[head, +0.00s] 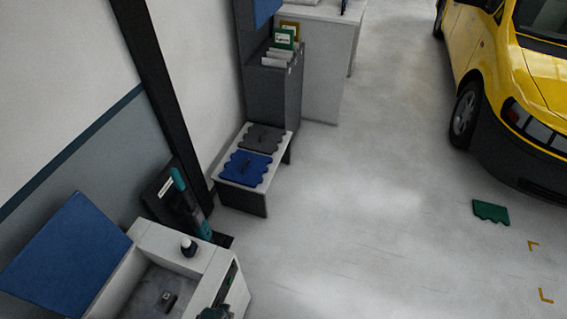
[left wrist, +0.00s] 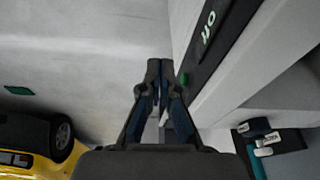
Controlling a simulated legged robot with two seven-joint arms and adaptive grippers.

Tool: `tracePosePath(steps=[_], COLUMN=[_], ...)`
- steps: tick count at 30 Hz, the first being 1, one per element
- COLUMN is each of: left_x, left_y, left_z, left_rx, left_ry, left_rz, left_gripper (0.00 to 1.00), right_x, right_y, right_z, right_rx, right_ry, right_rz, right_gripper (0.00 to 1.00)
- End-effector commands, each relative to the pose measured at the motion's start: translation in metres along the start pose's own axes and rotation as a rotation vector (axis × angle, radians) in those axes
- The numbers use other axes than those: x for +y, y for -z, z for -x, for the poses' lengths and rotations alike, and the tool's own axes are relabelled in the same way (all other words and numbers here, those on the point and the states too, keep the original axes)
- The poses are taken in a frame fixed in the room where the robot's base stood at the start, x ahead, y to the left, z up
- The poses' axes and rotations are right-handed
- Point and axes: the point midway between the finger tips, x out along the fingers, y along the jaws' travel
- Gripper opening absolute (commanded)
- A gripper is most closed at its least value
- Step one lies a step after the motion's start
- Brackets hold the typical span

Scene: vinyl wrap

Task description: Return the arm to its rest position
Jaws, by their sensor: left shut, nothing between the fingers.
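My left gripper (left wrist: 158,66) shows in the left wrist view with its two dark fingers together and nothing between them. It is close beside a black panel (left wrist: 213,38) with white lettering on the side of a light-coloured unit. A small green button (left wrist: 184,79) on that panel is just right of the fingertips; I cannot tell whether they touch. In the head view, a dark shape at the bottom edge, in front of the white box (head: 213,270), may be part of my left arm. My right gripper is in neither view.
A low bench (head: 240,200) holds a blue mat (head: 246,168) and a grey one. A green piece (head: 490,212) and yellow van (head: 510,90) are right. The middle floor is clear.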

Motion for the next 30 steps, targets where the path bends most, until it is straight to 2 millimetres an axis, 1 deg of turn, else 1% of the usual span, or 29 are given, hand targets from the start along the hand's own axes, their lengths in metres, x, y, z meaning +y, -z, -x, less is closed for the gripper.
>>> tracePosePath(steps=[1,2,3,5,6,8,9,11,12,13,14,15,18,21,24,30], left_x=[0.001,0.002,0.003,0.004,0.005,0.007,0.008,0.010,0.011,0.011,0.011,0.012,0.012,0.011,0.011,0.011], left_y=[-0.010,-0.015,-0.025,-0.044,-0.060,-0.087,-0.108,-0.140,-0.162,-0.177,-0.192,-0.211,-0.249,-0.272,-0.283,-0.285], left_z=[-0.024,-0.037,-0.058,-0.091,-0.115,-0.150,-0.171,-0.199,-0.213,-0.223,-0.231,-0.239,-0.252,-0.257,-0.258,-0.257], left_rx=[-0.015,-0.021,-0.029,-0.045,-0.057,-0.074,-0.086,-0.103,-0.114,-0.121,-0.127,-0.136,-0.152,-0.159,-0.163,-0.164], left_ry=[-0.002,-0.002,-0.004,-0.005,-0.007,-0.009,-0.011,-0.013,-0.014,-0.015,-0.015,-0.016,-0.017,-0.018,-0.018,-0.018], left_rz=[-0.001,-0.002,-0.004,-0.006,-0.008,-0.012,-0.015,-0.019,-0.022,-0.023,-0.025,-0.027,-0.032,-0.035,-0.036,-0.037], left_gripper=[0.00,0.00,0.00,0.00,0.00,0.00,0.00,0.00,0.00,0.00,0.00,0.00,0.00,0.00,0.00,0.00], right_x=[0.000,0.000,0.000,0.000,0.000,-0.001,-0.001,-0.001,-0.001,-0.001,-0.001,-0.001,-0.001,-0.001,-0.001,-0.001], right_y=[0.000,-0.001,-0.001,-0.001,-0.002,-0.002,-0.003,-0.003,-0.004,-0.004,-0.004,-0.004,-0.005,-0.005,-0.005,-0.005], right_z=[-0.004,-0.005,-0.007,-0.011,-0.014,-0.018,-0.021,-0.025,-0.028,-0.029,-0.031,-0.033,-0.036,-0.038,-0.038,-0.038], right_rx=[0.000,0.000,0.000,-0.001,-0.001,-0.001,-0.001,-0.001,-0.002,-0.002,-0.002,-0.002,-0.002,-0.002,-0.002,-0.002], right_ry=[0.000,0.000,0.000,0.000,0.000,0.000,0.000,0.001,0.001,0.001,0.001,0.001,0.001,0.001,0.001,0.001], right_rz=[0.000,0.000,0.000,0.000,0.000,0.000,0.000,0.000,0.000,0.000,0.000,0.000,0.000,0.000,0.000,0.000], right_gripper=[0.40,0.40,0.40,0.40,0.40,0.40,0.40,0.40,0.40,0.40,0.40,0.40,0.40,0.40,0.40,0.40])
